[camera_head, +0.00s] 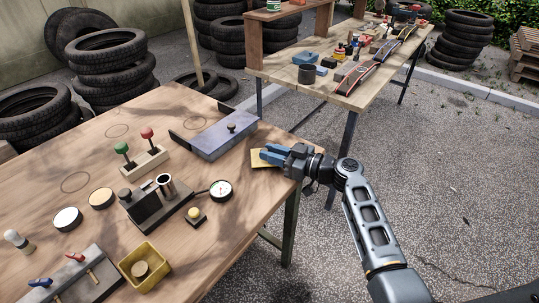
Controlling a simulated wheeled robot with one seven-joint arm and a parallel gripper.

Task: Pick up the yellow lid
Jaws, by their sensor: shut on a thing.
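The yellow lid (258,163) is a flat, thin square piece at the right edge of the near wooden table. My gripper (266,154) comes in from the right and is shut on the lid, its blue fingers covering part of it. I cannot tell whether the lid is touching the table or just above it. An open yellow box (160,253) stands at the table's front, with a round tan piece inside.
A blue-grey box with a black knob (223,136) is close behind and left of my gripper. A gauge (221,190), a small yellow-knobbed block (196,215) and a dark fixture (153,208) stand left. Bare wood (235,227) lies in front.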

